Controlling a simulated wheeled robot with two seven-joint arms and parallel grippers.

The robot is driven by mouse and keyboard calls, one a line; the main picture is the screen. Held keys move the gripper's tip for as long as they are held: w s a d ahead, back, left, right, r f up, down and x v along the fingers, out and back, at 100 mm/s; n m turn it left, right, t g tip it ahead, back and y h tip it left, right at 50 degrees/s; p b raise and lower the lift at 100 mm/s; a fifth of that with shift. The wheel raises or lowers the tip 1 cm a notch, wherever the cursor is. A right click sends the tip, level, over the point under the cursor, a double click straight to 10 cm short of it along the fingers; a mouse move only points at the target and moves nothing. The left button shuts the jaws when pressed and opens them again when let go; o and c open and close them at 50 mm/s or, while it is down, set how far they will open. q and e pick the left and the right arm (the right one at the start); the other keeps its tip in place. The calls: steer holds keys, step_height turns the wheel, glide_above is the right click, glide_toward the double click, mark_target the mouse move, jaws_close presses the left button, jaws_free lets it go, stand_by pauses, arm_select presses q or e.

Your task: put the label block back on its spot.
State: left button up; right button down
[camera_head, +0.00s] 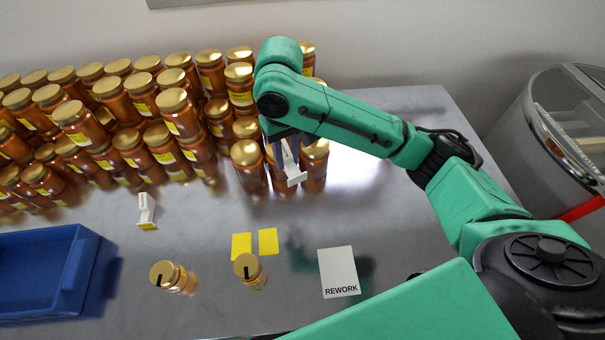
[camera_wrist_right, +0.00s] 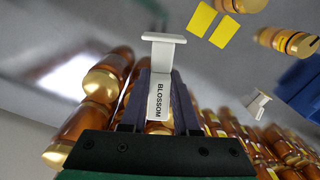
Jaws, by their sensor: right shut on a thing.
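My right gripper (camera_head: 289,146) is shut on a white label block (camera_head: 294,176), held in front of the jars on the right side of the stock. In the right wrist view the block (camera_wrist_right: 160,98) reads BLOSSOM and sits between the two dark fingers (camera_wrist_right: 158,112), its wide foot pointing away from the gripper. Whether the block touches anything beneath it I cannot tell. A second white label block (camera_head: 147,208) stands on the metal table in front of the left jars; it also shows in the wrist view (camera_wrist_right: 258,104). My left gripper is not in view.
Rows of gold-lidded amber jars (camera_head: 174,113) fill the table's back. Two jars (camera_head: 172,277) (camera_head: 250,270) with black-marked lids are in front, near two yellow squares (camera_head: 241,246) (camera_head: 268,241). A REWORK card (camera_head: 338,270) lies right of them. A blue crate (camera_head: 45,270) is left.

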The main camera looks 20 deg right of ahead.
mark_target(285, 171)
steer(key=shift+w+d+f, duration=0.2)
steer(key=shift+w+f, duration=0.1)
steer(key=shift+w, duration=0.05)
steer(key=f, duration=0.1)
steer(key=s+a+f+b, duration=0.1)
steer(key=f, duration=0.1)
steer(key=f+b, duration=0.1)
steer(key=shift+s+a+f, duration=0.2)
steer(key=shift+f, duration=0.05)
step_height(285, 171, down, 9)
steer(key=shift+w+p, duration=0.1)
steer(key=shift+p, duration=0.7)
step_height(285, 171, down, 4)
steer(key=shift+f, duration=0.15)
steer(key=shift+a+f, duration=0.1)
steer(key=shift+f, duration=0.2)
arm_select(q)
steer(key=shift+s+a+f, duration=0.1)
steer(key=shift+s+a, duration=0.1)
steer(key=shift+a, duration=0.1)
arm_select(e)
steer(key=shift+f, duration=0.15)
